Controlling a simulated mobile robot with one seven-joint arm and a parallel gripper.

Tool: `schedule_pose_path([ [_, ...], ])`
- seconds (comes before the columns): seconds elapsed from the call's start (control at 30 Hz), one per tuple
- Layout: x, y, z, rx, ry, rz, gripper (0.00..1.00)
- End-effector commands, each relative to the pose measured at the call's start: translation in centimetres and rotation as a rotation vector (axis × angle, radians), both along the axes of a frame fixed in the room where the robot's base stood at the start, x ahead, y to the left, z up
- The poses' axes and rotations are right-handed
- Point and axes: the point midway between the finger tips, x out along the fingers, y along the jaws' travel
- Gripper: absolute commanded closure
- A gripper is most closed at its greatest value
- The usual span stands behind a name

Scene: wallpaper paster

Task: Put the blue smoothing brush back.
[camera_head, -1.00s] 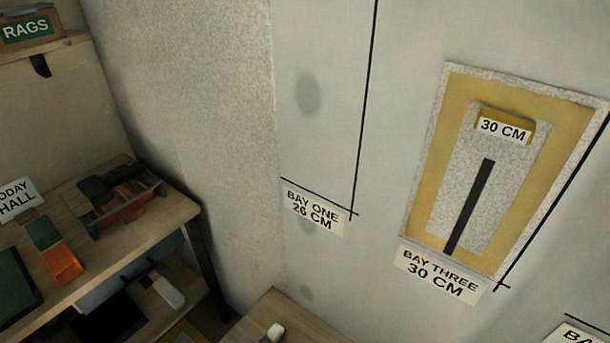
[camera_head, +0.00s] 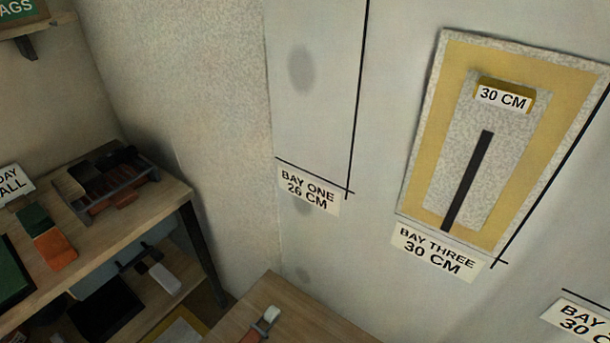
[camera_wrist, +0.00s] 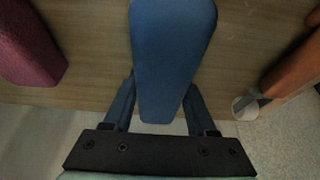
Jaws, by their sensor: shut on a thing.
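The blue smoothing brush (camera_wrist: 172,45) fills the middle of the wrist view, pointing down the picture toward my gripper's palm. My gripper (camera_wrist: 162,92) is shut on it, with a finger on each side; the fingertips are partly hidden by the brush. A wooden surface lies under the brush in the wrist view; I cannot tell whether the brush touches it. Neither my gripper nor the blue brush shows in the head view.
A maroon block (camera_wrist: 28,45) lies left of the brush, and an orange-brown tool (camera_wrist: 292,68) lies right. In the head view, a rack holding dark and reddish items (camera_head: 112,190) stands on the left bench (camera_head: 140,238). A wooden tabletop (camera_head: 290,300) is at the bottom.

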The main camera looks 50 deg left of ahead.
Motion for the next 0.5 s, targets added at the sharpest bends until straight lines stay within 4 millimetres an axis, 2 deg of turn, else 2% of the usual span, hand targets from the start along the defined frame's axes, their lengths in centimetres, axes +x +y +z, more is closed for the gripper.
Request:
schedule_pose_path([
  [0.03,0.05,0.03,-0.21,0.001,-0.001,0.000,1.00],
  [0.07,0.00,0.00,-0.28,0.000,0.000,0.000,0.41],
  [0.2,-0.01,0.01,-0.17,0.000,0.000,0.000,0.16],
  [0.23,-0.01,0.01,-0.17,0.000,0.000,0.000,0.13],
  [0.5,-0.01,0.01,-0.20,0.000,0.000,0.000,0.13],
])
